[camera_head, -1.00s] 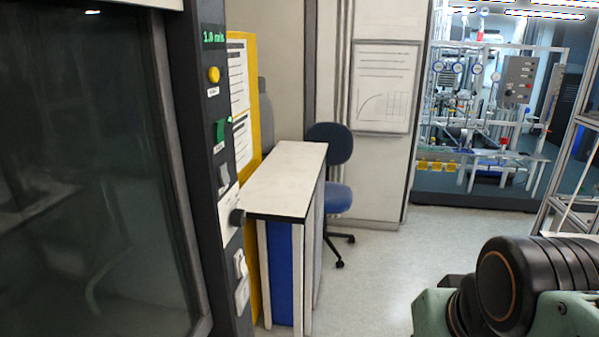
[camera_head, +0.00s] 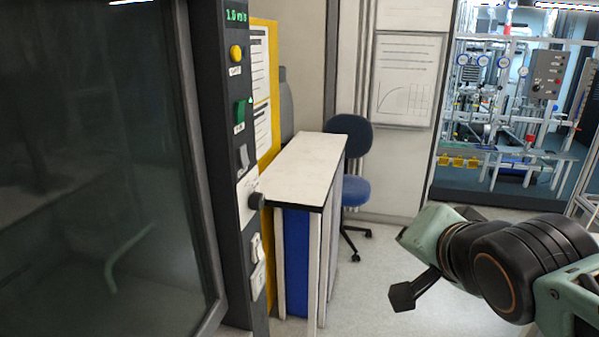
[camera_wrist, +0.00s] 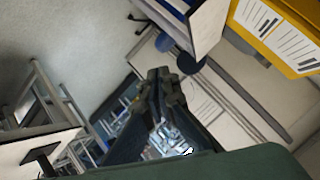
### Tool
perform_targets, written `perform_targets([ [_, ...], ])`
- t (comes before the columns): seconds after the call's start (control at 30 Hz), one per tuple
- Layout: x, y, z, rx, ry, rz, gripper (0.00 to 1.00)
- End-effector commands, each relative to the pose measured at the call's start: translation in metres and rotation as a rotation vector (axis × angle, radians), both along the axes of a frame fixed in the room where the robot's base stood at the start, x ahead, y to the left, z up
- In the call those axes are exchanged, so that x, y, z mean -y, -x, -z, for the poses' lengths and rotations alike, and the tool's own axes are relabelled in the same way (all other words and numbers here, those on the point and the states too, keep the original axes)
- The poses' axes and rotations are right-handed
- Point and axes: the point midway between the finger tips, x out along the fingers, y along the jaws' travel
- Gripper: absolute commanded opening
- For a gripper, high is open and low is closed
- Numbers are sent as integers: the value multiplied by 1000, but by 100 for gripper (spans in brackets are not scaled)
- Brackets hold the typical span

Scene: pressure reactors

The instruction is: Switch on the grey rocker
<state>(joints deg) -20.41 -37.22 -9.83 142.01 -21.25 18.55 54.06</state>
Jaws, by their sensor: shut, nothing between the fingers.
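The grey rocker (camera_head: 244,156) is on the dark vertical control panel of the glass-fronted cabinet in the head view. It sits below a green rocker (camera_head: 239,114) and a yellow round button (camera_head: 236,53). Its exact tilt is too small to tell. My gripper (camera_wrist: 160,75) shows in the wrist view, its dark fingers shut together with nothing between them. In the head view my arm is at the lower right, well apart from the panel. The grey rocker is not visible in the wrist view.
A white-topped bench (camera_head: 303,165) stands just right of the panel, with a blue chair (camera_head: 350,150) behind it. A yellow board with papers (camera_head: 262,95) is beside the panel. White switches (camera_head: 257,262) sit lower on the panel. Open floor lies between bench and arm.

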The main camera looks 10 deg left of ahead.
Motion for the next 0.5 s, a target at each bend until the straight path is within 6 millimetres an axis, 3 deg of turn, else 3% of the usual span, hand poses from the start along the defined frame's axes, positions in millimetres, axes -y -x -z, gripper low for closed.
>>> perform_targets([
  [0.2,-73,-30,-35,140,-388,-49,0],
  [0.4,-138,-27,-63,141,-718,-157,0],
  [0.5,-159,-21,-72,118,-827,-201,0],
])
